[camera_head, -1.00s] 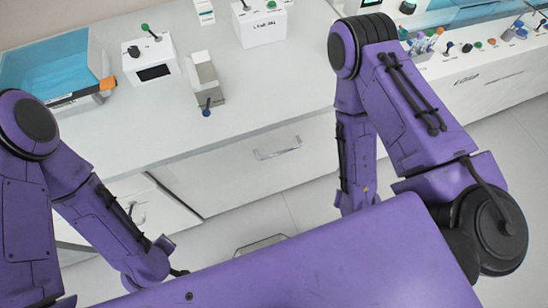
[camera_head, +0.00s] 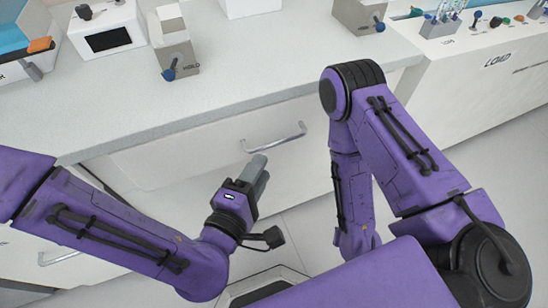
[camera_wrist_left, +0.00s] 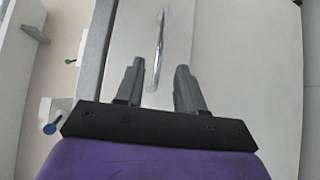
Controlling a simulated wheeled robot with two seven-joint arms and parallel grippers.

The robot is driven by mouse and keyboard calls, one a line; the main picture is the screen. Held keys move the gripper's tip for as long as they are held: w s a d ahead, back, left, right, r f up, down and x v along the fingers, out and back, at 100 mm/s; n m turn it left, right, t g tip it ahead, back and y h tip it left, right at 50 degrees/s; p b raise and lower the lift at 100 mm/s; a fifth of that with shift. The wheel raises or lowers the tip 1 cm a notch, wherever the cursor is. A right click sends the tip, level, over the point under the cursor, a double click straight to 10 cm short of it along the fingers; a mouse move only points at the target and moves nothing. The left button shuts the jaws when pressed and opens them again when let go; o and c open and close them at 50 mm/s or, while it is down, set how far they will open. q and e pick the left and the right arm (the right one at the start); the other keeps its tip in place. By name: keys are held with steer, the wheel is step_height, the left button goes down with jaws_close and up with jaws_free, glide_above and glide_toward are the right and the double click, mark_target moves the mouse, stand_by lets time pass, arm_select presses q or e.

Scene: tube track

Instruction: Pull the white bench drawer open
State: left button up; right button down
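The white bench drawer (camera_head: 190,157) is in the bench front, below the worktop, and looks shut. Its silver bar handle (camera_head: 273,138) runs across the drawer front. My left gripper (camera_head: 262,165) is in front of the drawer, just below the handle in the head view, with its grey fingers toward it. In the left wrist view the gripper (camera_wrist_left: 158,68) is open and empty. There the handle (camera_wrist_left: 160,38) lies ahead of the fingertips, in line with the gap between them, and looks apart from them. My right gripper is out of view.
The worktop (camera_head: 250,75) overhangs the drawer. On it stand a grey block (camera_head: 173,50) with a blue knob, a white box with a dark screen (camera_head: 108,38) and a second grey block (camera_head: 360,15). Floor (camera_head: 300,225) is clear between my arms.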

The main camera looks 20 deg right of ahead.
arm_select(q)
steer(key=p+x, duration=0.1)
steer(key=x, duration=0.7)
jaws_close()
